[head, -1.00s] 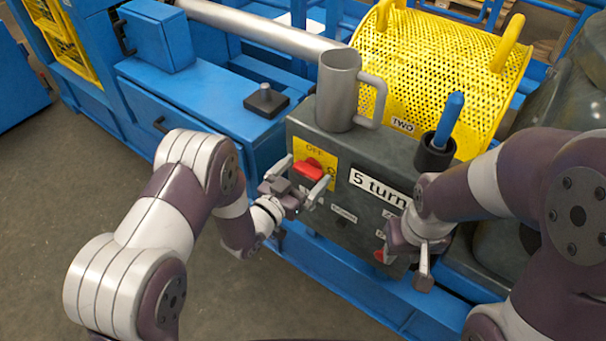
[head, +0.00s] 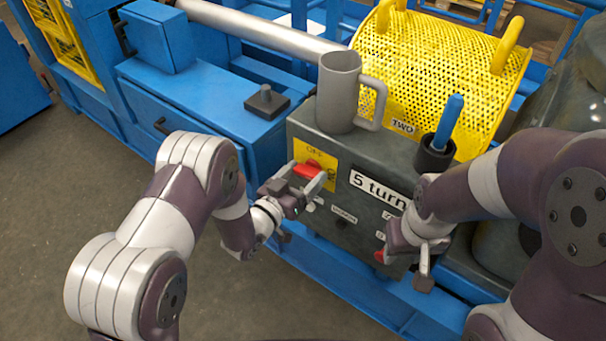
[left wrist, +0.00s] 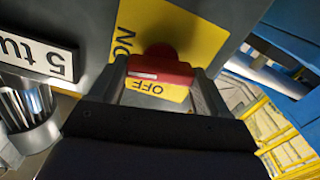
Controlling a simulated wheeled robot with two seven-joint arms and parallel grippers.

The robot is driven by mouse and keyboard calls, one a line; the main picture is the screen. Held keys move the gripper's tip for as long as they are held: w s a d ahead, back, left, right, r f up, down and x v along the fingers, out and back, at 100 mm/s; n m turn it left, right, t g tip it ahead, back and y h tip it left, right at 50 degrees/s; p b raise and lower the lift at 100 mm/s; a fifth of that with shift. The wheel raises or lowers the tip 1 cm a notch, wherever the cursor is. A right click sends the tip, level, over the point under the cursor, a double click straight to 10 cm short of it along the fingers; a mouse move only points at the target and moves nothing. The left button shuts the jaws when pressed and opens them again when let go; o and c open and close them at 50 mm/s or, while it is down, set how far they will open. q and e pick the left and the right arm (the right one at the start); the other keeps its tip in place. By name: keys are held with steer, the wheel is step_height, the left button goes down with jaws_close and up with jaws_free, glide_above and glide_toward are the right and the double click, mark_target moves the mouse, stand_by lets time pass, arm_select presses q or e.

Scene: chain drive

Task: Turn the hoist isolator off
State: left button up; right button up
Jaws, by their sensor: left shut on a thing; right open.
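The hoist isolator is a red handle (head: 307,169) on a yellow plate (head: 329,161) on the front of a dark grey control box (head: 370,150). The plate reads OFF at the top. In the left wrist view the red handle (left wrist: 160,70) lies between my two fingers, with the printed words ON and OFF beside it. My left gripper (head: 307,183) is shut on the red handle. My right gripper (head: 425,262) is open near the lower right of the box front, close to a second red part (head: 380,256), partly hidden by it.
A grey mug (head: 338,95) stands on the box. A blue-handled lever (head: 448,120) rises at its right. A yellow mesh guard (head: 440,70) is behind. A "5 turn" label (head: 376,188) is on the front. Open floor (head: 50,200) lies at the left.

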arm_select(q)
steer(key=n+p, duration=0.1)
steer(key=n, duration=0.3)
steer(key=shift+w+r+n, duration=0.1)
steer(key=shift+r+n, duration=0.05)
steer(key=shift+n, duration=0.15)
steer(key=n, duration=0.3)
steer(key=shift+a+n+p, duration=0.1)
steer(key=shift+n+p, duration=0.3)
steer(key=n, duration=0.3)
steer(key=shift+p, duration=0.4)
steer(key=shift+w+f+n+p, duration=0.1)
steer(key=shift+n+p, duration=0.1)
steer(key=shift+n, duration=0.85)
steer(key=shift+f+n+p, duration=0.1)
steer(key=shift+n+p, duration=0.05)
steer(key=shift+n, duration=0.9)
steer(key=o, duration=0.9)
steer(key=shift+a, duration=0.1)
steer(key=shift+o, duration=0.6)
steer(key=shift+f, duration=0.1)
